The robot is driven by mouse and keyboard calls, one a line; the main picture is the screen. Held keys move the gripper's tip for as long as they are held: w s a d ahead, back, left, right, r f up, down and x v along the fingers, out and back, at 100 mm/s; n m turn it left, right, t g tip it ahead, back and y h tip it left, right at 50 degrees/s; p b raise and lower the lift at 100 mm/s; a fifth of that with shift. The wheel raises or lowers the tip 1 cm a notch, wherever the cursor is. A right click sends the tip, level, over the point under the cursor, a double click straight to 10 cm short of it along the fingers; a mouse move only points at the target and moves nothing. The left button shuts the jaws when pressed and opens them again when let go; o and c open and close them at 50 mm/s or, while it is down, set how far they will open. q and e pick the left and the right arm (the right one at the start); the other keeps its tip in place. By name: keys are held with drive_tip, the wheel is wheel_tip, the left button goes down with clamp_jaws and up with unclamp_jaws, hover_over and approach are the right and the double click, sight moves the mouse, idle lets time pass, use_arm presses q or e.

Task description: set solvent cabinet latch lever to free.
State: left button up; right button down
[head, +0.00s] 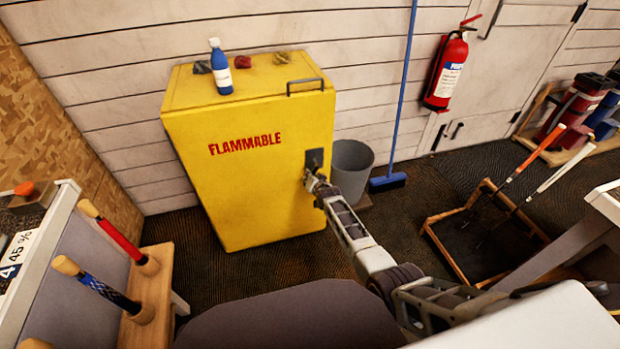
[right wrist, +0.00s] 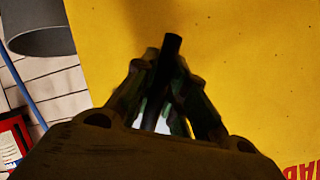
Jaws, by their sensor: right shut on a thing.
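The yellow solvent cabinet (head: 240,180) marked FLAMMABLE stands against the wall in the head view, its front closed. A dark latch plate (head: 314,160) is on the right side of its front. My right gripper (head: 311,178) is at the cabinet front just below this plate. In the right wrist view my right gripper (right wrist: 168,75) is shut on a dark bar, the latch lever (right wrist: 172,46), whose end sticks out past the fingertips against the yellow door. The lever's exact angle is hard to tell. My left gripper is not in view.
A blue bottle (head: 220,68) and small cloths stand on the cabinet top. A grey bin (head: 351,172) and blue broom (head: 388,182) stand close to the right of the cabinet. A wooden rack (head: 150,285) holds club grips at lower left.

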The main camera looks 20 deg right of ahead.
drive_tip(key=shift+d+r, duration=0.15)
drive_tip(key=shift+d, duration=0.1)
drive_tip(key=c, duration=1.4)
unclamp_jaws()
drive_tip(key=shift+c, duration=0.2)
drive_tip(key=shift+s+a, duration=0.15)
drive_tip(key=shift+s, duration=0.1)
drive_tip(key=v, duration=1.1)
drive_tip(key=shift+s, duration=0.2)
